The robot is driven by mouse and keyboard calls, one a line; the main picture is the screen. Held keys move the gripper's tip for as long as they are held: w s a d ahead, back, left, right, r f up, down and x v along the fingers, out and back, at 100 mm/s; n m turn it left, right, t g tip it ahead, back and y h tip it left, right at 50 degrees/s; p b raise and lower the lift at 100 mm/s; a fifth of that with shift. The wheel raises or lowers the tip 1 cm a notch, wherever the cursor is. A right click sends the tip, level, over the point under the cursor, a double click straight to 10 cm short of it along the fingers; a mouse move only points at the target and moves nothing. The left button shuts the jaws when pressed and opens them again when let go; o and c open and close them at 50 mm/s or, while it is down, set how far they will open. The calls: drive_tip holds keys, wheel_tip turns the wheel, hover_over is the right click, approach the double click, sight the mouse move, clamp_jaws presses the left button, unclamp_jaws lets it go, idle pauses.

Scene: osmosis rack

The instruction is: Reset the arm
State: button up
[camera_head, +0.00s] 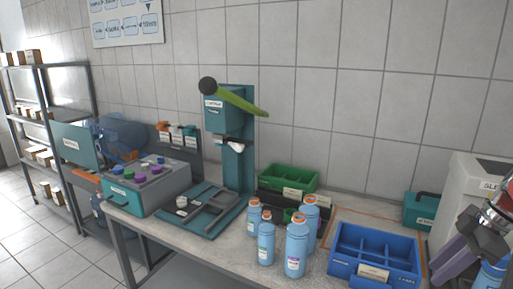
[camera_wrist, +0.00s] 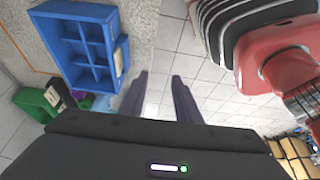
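My gripper (camera_head: 440,272) reaches in at the right edge of the head view, its dark purple fingers pointing down and left beside the blue compartment tray. In the wrist view my gripper (camera_wrist: 160,76) shows two fingers standing apart, with only pale floor visible between them. It is open and empty. The tip region lies off to the side of the blue tray (camera_wrist: 72,47), not over its compartments.
The bench holds a blue tray (camera_head: 345,269), several blue bottles (camera_head: 296,248), a green bin (camera_head: 288,180) and a teal press (camera_head: 238,150). A grey machine (camera_head: 463,190) stands at right. Another blue bottle (camera_head: 490,275) shows near my arm. A red object (camera_wrist: 285,60) is right in the wrist view.

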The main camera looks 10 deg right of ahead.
wheel_tip(320, 180, down, 4)
drive_tip(key=s+a+m+h, duration=0.2)
drive_tip(key=m, duration=0.9)
drive_tip(key=s+a+r+t+h, duration=0.1)
drive_tip(key=s+a, duration=0.1)
drive_tip(key=a, duration=1.3)
drive_tip(key=s+a+t, duration=0.2)
drive_tip(key=s+a, duration=0.1)
drive_tip(key=a, duration=1.2)
drive_tip(key=shift+s+r+h, duration=0.35)
drive_tip(key=shift+r+h, duration=0.05)
